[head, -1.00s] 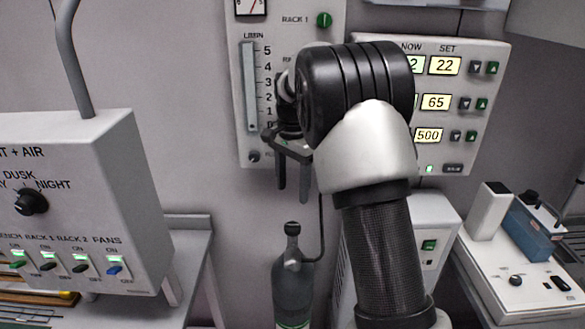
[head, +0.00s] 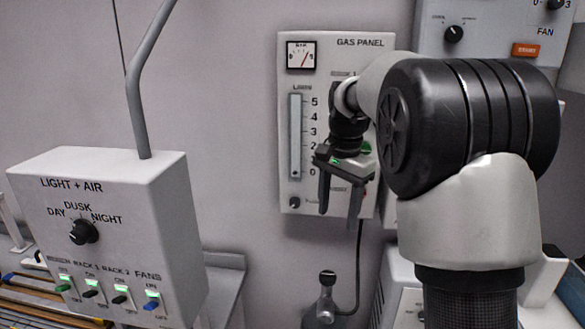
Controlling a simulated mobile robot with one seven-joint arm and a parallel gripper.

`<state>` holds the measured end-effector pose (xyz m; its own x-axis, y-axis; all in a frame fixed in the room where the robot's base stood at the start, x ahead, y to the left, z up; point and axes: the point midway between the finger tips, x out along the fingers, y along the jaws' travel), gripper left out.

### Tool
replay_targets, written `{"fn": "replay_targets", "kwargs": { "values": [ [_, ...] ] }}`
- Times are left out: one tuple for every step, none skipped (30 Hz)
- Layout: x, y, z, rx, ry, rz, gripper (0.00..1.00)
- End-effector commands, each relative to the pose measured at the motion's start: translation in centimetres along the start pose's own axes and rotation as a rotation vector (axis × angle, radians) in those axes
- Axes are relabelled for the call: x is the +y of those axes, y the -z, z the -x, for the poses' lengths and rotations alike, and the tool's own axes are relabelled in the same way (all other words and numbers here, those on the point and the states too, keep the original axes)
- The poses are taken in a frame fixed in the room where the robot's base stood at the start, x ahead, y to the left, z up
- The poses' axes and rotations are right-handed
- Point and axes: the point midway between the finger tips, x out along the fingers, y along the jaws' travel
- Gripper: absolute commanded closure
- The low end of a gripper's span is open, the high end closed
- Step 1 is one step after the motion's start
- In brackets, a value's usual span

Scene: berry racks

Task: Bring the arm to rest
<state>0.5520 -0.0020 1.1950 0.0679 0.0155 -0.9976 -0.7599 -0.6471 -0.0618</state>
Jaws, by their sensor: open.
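My gripper (head: 338,208) hangs from my bent arm in the head view, with its two dark fingers pointing down. The fingers stand apart and nothing shows between them. It is in front of the gas panel (head: 289,130), over the panel's lower part. I cannot tell how far the fingers are from the panel. My arm's thick black joint hides the right side of the panel and part of the wall behind.
The light and air box (head: 130,185) stands at left with a bent grey pipe (head: 145,60) above it. A dark bottle (head: 326,300) stands below my gripper. A fan control box (head: 475,35) is at upper right. The wall between pipe and gas panel is clear.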

Motion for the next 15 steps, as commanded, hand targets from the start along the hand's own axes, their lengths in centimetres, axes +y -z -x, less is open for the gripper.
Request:
{"fn": "replay_targets", "kwargs": {
  "values": [
    [1.4, -1.1, 2.6, 0.018, 0.030, 0.047, 0.45],
    [2.2, -1.8, 3.5, 0.027, 0.043, 0.081, 0.45],
    [3.3, -2.8, 4.7, 0.042, 0.062, 0.128, 0.45],
    [4.2, -3.5, 5.5, 0.053, 0.074, 0.163, 0.45],
    [5.0, -4.2, 6.3, 0.066, 0.087, 0.197, 0.45],
    [6.2, -5.3, 7.2, 0.084, 0.102, 0.244, 0.45],
    [7.1, -6.0, 7.8, 0.098, 0.113, 0.280, 0.45],
    [8.0, -6.9, 8.3, 0.113, 0.123, 0.316, 0.45],
    [9.1, -8.0, 8.9, 0.134, 0.135, 0.363, 0.45],
    [10.0, -8.8, 9.3, 0.151, 0.143, 0.399, 0.45],
    [10.9, -9.5, 9.6, 0.168, 0.151, 0.434, 0.45],
    [12.1, -10.6, 9.9, 0.192, 0.160, 0.482, 0.45],
    [13.1, -11.4, 10.0, 0.209, 0.164, 0.517, 0.45],
    [13.9, -12.2, 10.1, 0.229, 0.169, 0.553, 0.45],
    [15.0, -13.2, 10.1, 0.252, 0.174, 0.598, 0.45]
  ]
}}
